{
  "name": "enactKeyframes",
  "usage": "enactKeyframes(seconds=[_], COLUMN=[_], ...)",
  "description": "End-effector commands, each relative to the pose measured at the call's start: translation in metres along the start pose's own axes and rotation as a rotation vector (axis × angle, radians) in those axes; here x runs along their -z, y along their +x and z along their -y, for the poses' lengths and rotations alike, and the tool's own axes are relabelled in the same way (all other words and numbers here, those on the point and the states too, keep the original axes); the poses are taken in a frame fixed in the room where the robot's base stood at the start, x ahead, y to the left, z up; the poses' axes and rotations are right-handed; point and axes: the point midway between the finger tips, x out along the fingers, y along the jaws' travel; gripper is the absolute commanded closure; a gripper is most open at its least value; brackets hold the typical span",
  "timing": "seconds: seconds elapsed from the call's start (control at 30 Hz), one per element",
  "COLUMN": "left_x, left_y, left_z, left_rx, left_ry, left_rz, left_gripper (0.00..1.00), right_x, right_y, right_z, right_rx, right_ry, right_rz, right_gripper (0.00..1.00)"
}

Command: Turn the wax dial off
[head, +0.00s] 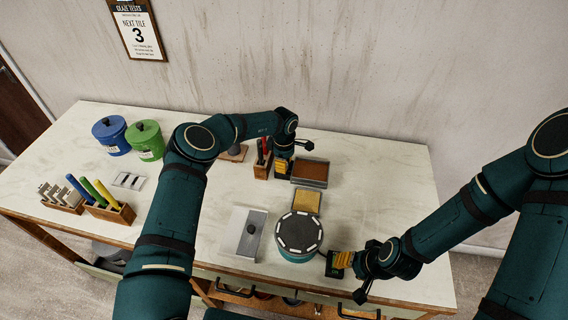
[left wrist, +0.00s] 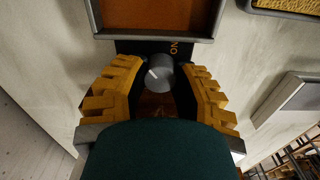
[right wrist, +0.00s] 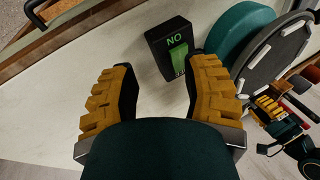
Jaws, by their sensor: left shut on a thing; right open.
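The wax dial (left wrist: 158,75) is a round grey knob with a pale mark, at the front of a pan of brown wax (left wrist: 155,15). Yellow letters show on the dark panel at the dial's upper right; the mark seems to point up and left, away from them. The wax pan (head: 310,172) also shows in the head view, where the dial is hidden by my gripper. My left gripper (head: 283,166) is shut on the dial, one finger on each side. My right gripper (right wrist: 160,85) is open and empty near the front edge, facing a small black box (right wrist: 173,48) with a green switch.
A round turntable (head: 298,233) stands left of my right gripper. A tan sponge-like block (head: 306,200) and a grey slab (head: 245,233) lie near it. A tool holder (head: 262,168) is close beside my left gripper. Blue (head: 110,134) and green (head: 145,140) jars stand far left.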

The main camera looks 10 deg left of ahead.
Motion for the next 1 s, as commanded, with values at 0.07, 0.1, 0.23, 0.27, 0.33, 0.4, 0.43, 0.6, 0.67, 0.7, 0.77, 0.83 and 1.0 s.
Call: enactKeyframes(seconds=[0.07, 0.1, 0.23, 0.27, 0.33, 0.4, 0.43, 0.6, 0.67, 0.7, 0.77, 0.83, 1.0], left_x=[0.0, 0.0, -0.0003, -0.0003, -0.0003, -0.0003, -0.0004, -0.0004, -0.0004, -0.0005, -0.0005, -0.0005, -0.0005], left_y=[0.0001, 0.0002, 0.0003, 0.0002, 0.0001, 0.0001, 0.0002, 0.0003, 0.0003, 0.0003, 0.0004, 0.0004, 0.0004], left_z=[0.0001, 0.0001, 0.0001, 0.0001, 0.0001, 0.0002, 0.0002, 0.0002, 0.0002, 0.0002, 0.0002, 0.0002, 0.0002], left_rx=[0.0, 0.0, 0.001, 0.001, 0.001, 0.001, 0.001, 0.001, 0.001, 0.001, 0.001, 0.001, 0.001], left_ry=[-0.016, -0.034, -0.145, -0.176, -0.245, -0.304, -0.325, -0.391, -0.395, -0.395, -0.395, -0.394, -0.393], left_rz=[0.0, 0.0, 0.0, 0.0, 0.0, 0.0, 0.0, 0.0, 0.0, 0.0, 0.0, 0.0, 0.0], left_gripper=[1.0, 1.0, 1.0, 1.0, 1.0, 1.0, 1.0, 1.0, 1.0, 1.0, 1.0, 1.0, 0.37], right_x=[-0.0001, -0.0001, -0.0002, -0.0002, -0.0002, -0.0002, -0.0002, -0.0002, -0.0002, -0.0002, -0.0002, -0.0002, -0.0002], right_y=[0.0002, 0.0005, 0.0013, 0.0012, 0.0009, 0.0008, 0.0008, 0.0007, 0.0007, 0.0008, 0.0008, 0.0008, 0.0008], right_z=[-0.0001, -0.0002, -0.0005, -0.0005, -0.0004, -0.0003, -0.0003, -0.0003, -0.0003, -0.0003, -0.0003, -0.0003, -0.0003], right_rx=[0.0, 0.0, 0.0, 0.0, 0.0, 0.0, 0.0, 0.0, 0.0, 0.0, 0.0, 0.0, 0.0], right_ry=[0.0, 0.0, 0.0, 0.0, 0.0, 0.0, 0.0, 0.0, 0.0, 0.0, 0.0, 0.0, 0.0], right_rz=[0.0, 0.0, 0.0, 0.0, 0.0, 0.0, 0.0, 0.0, 0.0, 0.0, 0.0, 0.0, 0.0], right_gripper=[0.53, 0.53, 0.53, 0.53, 0.53, 0.53, 0.53, 0.53, 0.53, 0.53, 0.53, 0.53, 0.53])
